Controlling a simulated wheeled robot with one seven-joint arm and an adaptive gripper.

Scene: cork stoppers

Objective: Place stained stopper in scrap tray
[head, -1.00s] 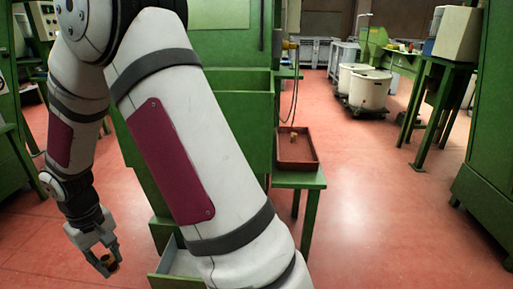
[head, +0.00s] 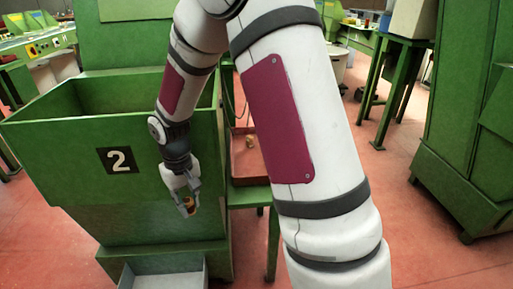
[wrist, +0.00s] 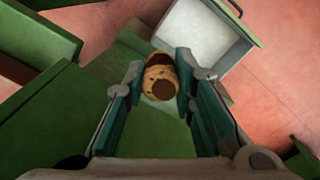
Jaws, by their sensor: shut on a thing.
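My gripper (head: 187,208) hangs in front of the green bin, shut on a tan cork stopper (wrist: 159,83) with dark brown stain on its end and top. The stopper also shows small between the fingers in the head view (head: 189,203). In the wrist view my gripper (wrist: 160,85) has a finger on each side of it. A red-brown tray (head: 247,172), which looks like the scrap tray, sits on a green stand to the right of my gripper. A small cork-coloured piece (head: 249,142) lies in it. My upper arm hides the tray's right part.
A large green bin (head: 60,150) marked 2 stands behind and left of my gripper. A pale open drawer (head: 165,280) is low beneath it, also in the wrist view (wrist: 203,45). A green cabinet (head: 440,120) stands at right, with open red floor before it.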

